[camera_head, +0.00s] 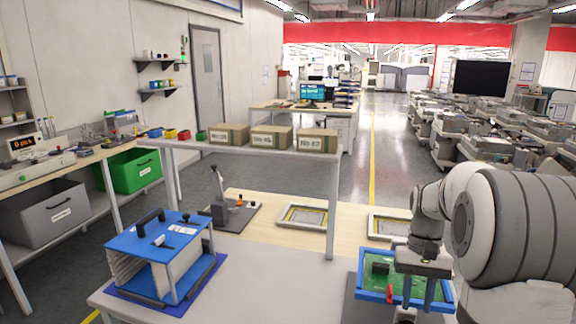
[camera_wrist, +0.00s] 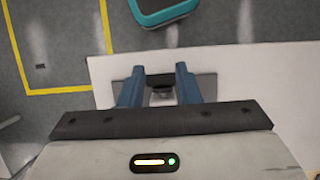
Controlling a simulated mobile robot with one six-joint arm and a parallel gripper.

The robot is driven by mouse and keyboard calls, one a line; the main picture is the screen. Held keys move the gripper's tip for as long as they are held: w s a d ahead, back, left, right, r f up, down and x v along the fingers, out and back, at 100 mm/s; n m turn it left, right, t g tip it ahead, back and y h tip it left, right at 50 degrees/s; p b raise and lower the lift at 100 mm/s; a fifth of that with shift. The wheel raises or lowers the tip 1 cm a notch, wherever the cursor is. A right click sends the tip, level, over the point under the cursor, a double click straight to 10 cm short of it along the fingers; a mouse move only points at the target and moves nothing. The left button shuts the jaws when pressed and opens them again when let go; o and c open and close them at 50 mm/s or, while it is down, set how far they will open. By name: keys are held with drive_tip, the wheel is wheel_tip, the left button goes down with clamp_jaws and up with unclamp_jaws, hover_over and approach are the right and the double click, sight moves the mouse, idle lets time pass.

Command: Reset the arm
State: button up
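My arm reaches in from the right of the head view. My gripper (camera_head: 418,292) points down in front of a blue-framed tray (camera_head: 372,289) with a green board (camera_head: 378,282). In the wrist view, my gripper's two blue fingers (camera_wrist: 160,74) stand apart, so it is open. A dark piece on a grey plate (camera_wrist: 206,87) shows between and beyond them. I see nothing clearly clamped, and I cannot tell the height of the fingers above the plate.
A blue-topped rack (camera_head: 165,232) stands on the table's left. A shelf (camera_head: 240,150) with several cardboard boxes crosses behind. Two framed panels (camera_head: 303,216) lie on the wooden surface. The middle of the grey table (camera_head: 270,285) is clear. A teal object (camera_wrist: 165,10) shows in the wrist view.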

drive_tip(key=s+a+r+n+t+h, duration=0.1)
drive_tip(key=s+a+n+t, duration=0.2)
drive_tip(key=s+a+t, duration=0.4)
drive_tip(key=s+a, duration=0.5)
drive_tip(key=s, duration=0.3)
drive_tip(key=shift+a+r, duration=0.3)
drive_tip(key=shift+r, duration=0.1)
idle(0.4)
